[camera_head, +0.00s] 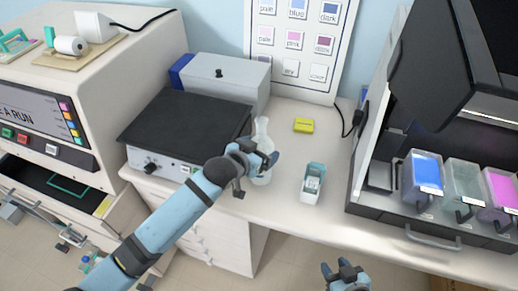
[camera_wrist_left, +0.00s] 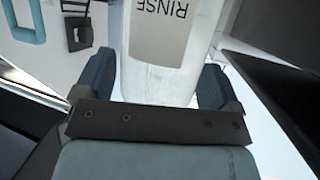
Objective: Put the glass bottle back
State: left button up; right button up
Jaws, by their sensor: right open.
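The glass bottle (camera_head: 262,130), pale and clear with a narrow neck, is upright near the front edge of the white counter, right of the black-topped device. In the left wrist view the bottle (camera_wrist_left: 160,82) carries a "RINSE" label and fills the gap between my left fingers. My right gripper (camera_head: 346,270) is open and empty, low in the head view, in front of the counter.
A small teal-rimmed container (camera_head: 312,183) stands right of the bottle, with a yellow block (camera_head: 303,125) behind it. The black-topped device (camera_head: 185,125) is at the left. A dark-framed station with blue (camera_head: 427,170), clear and magenta baths is at the right. An open drawer (camera_head: 75,205) juts out at far left.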

pick_arm(q)
jog(key=shift+o, duration=0.5)
jog(key=shift+r, duration=0.15)
jog(key=b+v, duration=0.1)
jog(key=v, duration=1.1)
jog(key=shift+r, duration=0.1)
